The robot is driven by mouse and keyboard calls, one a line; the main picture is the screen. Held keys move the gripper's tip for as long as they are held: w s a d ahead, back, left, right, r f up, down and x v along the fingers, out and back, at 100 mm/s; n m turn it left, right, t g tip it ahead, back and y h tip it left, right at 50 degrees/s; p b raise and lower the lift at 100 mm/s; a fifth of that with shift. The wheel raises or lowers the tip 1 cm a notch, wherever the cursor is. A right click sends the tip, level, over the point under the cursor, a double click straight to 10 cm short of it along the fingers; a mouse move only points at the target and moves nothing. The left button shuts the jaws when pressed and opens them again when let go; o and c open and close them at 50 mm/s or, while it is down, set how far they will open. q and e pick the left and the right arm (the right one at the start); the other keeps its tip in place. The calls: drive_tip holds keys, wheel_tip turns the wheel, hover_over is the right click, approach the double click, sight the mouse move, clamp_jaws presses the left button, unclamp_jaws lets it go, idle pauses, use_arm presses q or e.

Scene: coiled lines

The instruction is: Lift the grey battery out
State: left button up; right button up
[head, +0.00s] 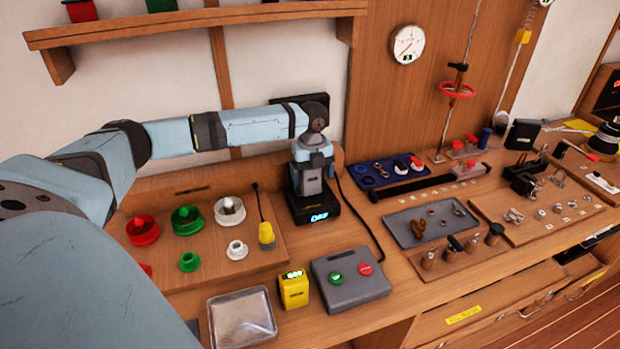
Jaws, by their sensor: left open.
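The grey battery (311,183) stands upright in a black charger (313,209) with a lit blue display, near the back of the bench. My left gripper (312,169) comes down from above, right at the battery's top. The gripper is open. Its fingers blend with the grey of the battery, so I cannot tell whether they touch its sides. My right gripper is not in view.
A black cable runs from behind the charger along its right side. A yellow block (294,291), a grey button box (350,281) and a clear tray (242,320) stand in front. A board with coloured spools (187,219) is left; a blue tray (384,172) is right.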

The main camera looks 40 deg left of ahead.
use_arm(q)
drive_tip(key=shift+f, duration=0.6)
drive_tip(key=c, duration=1.2)
wheel_tip(320, 180, up, 10)
drive_tip(key=shift+r, duration=0.1)
drive_tip(key=shift+r+p, duration=1)
drive_tip(key=shift+p, duration=0.4)
